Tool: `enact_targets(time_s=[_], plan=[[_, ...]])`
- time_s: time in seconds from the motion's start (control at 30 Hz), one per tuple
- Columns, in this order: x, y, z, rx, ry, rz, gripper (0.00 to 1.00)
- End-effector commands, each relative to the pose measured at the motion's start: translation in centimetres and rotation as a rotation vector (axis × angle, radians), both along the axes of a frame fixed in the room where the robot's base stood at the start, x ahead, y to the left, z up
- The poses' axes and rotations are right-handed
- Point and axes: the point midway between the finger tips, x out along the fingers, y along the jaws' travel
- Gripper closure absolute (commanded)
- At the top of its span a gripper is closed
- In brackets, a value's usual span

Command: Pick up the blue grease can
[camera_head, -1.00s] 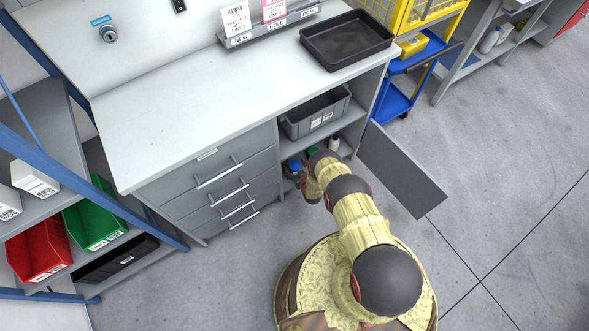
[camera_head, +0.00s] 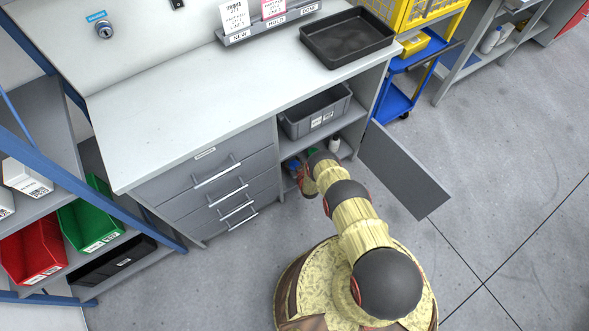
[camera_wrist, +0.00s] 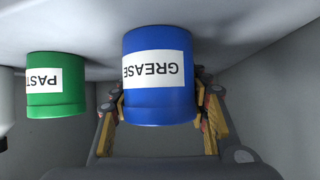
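The blue grease can (camera_wrist: 158,100), with a white GREASE label, appears upside down in the wrist view. It is between the two fingers of my gripper (camera_wrist: 160,115), which reach along both sides of it. A narrow gap shows at the right finger; contact at the left is unclear. The fingers look open around the can, and it hides part of their tips. In the head view, only a small blue part of the can (camera_head: 292,166) shows inside the lower cabinet. My arm hides most of my gripper there.
A green can (camera_wrist: 55,92) labelled PAST stands beside the blue can. A white container (camera_head: 334,144) is at the cabinet's right. A grey bin (camera_head: 318,112) sits on the shelf above. The cabinet door (camera_head: 405,170) stands open to the right.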

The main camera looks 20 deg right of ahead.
Motion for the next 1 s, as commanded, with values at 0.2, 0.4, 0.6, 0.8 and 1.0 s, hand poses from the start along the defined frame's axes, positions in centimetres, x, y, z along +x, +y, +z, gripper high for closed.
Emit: enact_targets(time_s=[0.2, 0.4, 0.6, 0.8, 1.0], plan=[[-0.01, 0.0, 0.0, 0.0, 0.0, 0.0, 0.69], [-0.02, -0.01, -0.01, 0.0, 0.0, 0.0, 0.8], [-0.02, -0.01, -0.02, 0.0, 0.0, 0.0, 0.91], [0.04, -0.02, 0.03, 0.0, -0.001, 0.0, 0.92], [0.03, -0.02, 0.14, 0.0, -0.001, 0.0, 0.92]])
